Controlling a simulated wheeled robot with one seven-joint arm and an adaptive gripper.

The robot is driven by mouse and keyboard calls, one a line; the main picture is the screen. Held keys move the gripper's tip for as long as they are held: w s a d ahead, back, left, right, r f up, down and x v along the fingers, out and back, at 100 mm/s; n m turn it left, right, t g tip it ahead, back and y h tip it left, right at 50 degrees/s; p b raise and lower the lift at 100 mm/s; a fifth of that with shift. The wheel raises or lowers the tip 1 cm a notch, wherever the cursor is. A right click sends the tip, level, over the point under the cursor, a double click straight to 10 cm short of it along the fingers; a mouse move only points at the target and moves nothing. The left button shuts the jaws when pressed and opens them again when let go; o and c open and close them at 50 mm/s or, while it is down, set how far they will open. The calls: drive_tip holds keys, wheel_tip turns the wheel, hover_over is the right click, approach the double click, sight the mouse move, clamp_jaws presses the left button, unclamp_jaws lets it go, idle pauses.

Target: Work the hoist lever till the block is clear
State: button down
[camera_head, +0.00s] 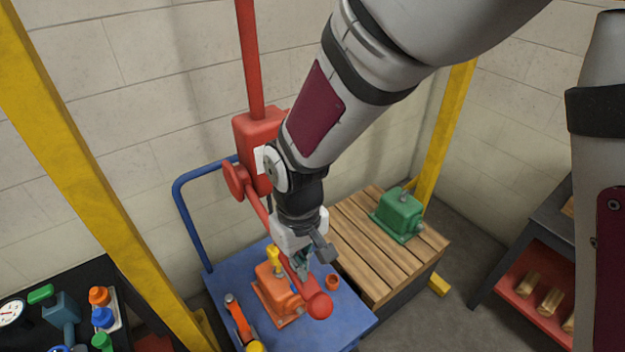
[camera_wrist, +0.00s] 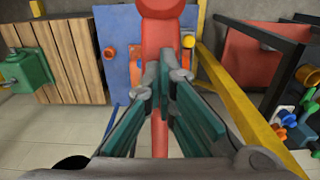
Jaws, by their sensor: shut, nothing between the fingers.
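The red hoist (camera_head: 258,140) hangs on a red pole in front of the wall. Its red lever (camera_head: 258,212) slopes from a round hub at the hoist's left side down to a ball end (camera_head: 319,306) above the blue cart. My gripper (camera_head: 303,273) is shut and empty, over the lower lever near the ball. In the wrist view the lever (camera_wrist: 160,42) runs behind the teal fingers (camera_wrist: 165,62); I cannot tell whether they touch it. An orange motor block (camera_head: 275,292) with a yellow hook (camera_head: 273,256) at its top is at the blue cart, partly hidden by the lever.
The blue cart (camera_head: 228,285) also holds an orange-handled tool (camera_head: 238,318) and a small orange cup (camera_head: 332,281). A green motor (camera_head: 398,213) sits on a wooden pallet (camera_head: 362,245) to the right. Yellow posts (camera_head: 85,165) flank the cart. A dark bench with coloured parts is at lower left.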

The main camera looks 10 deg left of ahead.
drive_tip(key=shift+w+a+f, duration=0.15)
drive_tip(key=shift+f, duration=0.45)
drive_tip(key=shift+r, duration=0.1)
wheel_tip(320, 180, up, 17)
drive_tip(key=p, duration=0.6)
drive_tip(key=shift+f, duration=0.25)
idle(0.3)
wheel_tip(320, 180, down, 2)
idle(0.4)
drive_tip(key=shift+f, duration=0.1)
